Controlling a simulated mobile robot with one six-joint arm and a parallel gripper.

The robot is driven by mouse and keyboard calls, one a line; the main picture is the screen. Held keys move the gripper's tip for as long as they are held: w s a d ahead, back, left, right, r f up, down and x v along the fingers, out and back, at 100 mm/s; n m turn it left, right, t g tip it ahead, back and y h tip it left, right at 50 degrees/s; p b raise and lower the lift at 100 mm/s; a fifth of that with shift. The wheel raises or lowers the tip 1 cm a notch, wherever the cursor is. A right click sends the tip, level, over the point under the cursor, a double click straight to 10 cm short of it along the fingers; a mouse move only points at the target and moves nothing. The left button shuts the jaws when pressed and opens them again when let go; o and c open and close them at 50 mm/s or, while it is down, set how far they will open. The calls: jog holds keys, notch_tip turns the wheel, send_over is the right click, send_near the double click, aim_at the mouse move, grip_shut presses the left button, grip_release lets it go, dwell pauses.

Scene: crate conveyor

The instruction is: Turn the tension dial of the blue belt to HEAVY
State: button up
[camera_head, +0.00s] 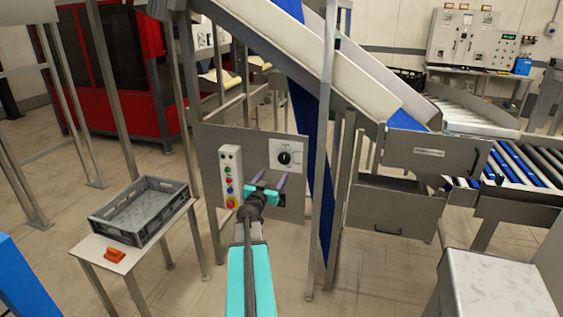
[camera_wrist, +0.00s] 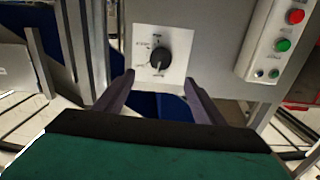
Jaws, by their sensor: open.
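The tension dial (camera_head: 285,158) is a round black knob on a white square plate, mounted on a grey panel (camera_head: 212,146) under the inclined blue belt (camera_head: 305,95). In the wrist view the dial (camera_wrist: 158,58) lies ahead of and between my fingertips. Markings ring the knob, but they are too small to read. My gripper (camera_head: 269,181) is open and empty, with its two purple fingers spread. In the head view it is in front of the panel, a little below and left of the dial. In the wrist view the gripper (camera_wrist: 163,82) is apart from the dial.
A control box (camera_head: 231,177) with coloured buttons is left of the dial and also shows in the wrist view (camera_wrist: 285,45). A grey crate (camera_head: 120,228) and an orange object (camera_head: 115,253) sit on a side table at left. A metal post (camera_head: 322,150) stands right of the dial.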

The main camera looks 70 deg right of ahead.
aim_at(283, 159)
jog(key=shift+w+d+p, duration=0.2)
jog(key=shift+d+p, duration=0.15)
jog(key=shift+d, duration=3.1)
jog(key=shift+w+d+p, duration=0.2)
jog(key=shift+d+p, duration=0.1)
jog(key=shift+d, duration=3.1)
jog(key=c, duration=0.9)
jog(key=shift+d, duration=0.35)
jog(key=shift+c, duration=0.8)
jog(key=shift+a, duration=0.3)
jog(key=shift+f, duration=0.1)
